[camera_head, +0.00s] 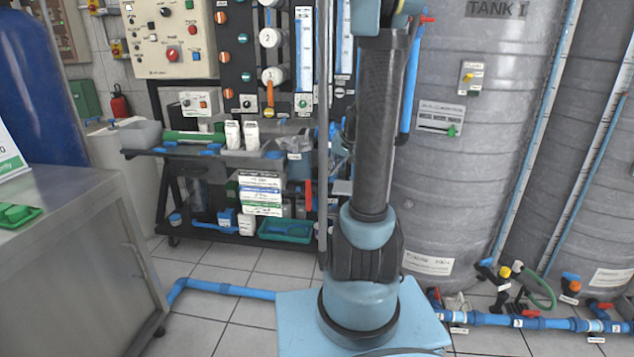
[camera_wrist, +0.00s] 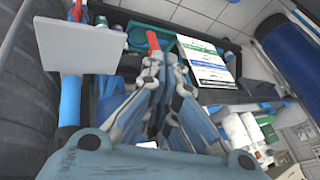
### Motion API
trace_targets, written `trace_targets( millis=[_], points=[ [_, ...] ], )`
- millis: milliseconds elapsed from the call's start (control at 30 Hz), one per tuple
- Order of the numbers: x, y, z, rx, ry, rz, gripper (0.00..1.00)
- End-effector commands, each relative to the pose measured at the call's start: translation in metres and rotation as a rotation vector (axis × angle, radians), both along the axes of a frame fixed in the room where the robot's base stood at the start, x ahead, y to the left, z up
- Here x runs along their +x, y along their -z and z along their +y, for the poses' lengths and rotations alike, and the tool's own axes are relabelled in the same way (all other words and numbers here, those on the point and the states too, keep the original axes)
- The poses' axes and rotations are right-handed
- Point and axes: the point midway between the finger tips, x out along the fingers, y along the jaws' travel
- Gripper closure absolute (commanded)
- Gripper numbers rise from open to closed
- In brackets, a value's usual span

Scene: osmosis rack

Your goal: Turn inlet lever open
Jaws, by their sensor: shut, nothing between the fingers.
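A red upright lever-like handle (camera_head: 308,193) is low on the rack, right of a printed sign. It also shows in the wrist view (camera_wrist: 152,40), just beyond my fingertips. I take it as the likely inlet lever, but cannot read a label confirming this. My gripper (camera_wrist: 162,60) has its fingers close together and holds nothing. The fingertips appear close to the red handle in the picture; whether they touch it I cannot tell. In the head view my gripper cannot be made out behind my arm.
The printed sign (camera_head: 261,193) hangs beside the handle. A white plate (camera_wrist: 80,46) and a blue pipe (camera_wrist: 70,100) are left of my fingers in the wrist view. A green tray (camera_head: 286,230) sits below. Large grey tanks (camera_head: 455,180) stand at right. Tiled floor (camera_head: 215,260) is open at front left.

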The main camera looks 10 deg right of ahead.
Motion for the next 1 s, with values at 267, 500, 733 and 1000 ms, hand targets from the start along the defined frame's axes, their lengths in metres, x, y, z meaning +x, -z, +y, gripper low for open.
trace_targets(
  millis=[267,500,733,1000],
  points=[
    [0.063,0.026,-0.029,0.06,0.037,-0.057,1.0],
    [0.086,0.04,-0.042,0.084,0.053,-0.084,1.0],
    [0.093,0.049,-0.04,0.087,0.054,-0.086,1.0],
    [0.109,0.074,-0.029,0.086,0.053,-0.086,1.0]
  ],
)
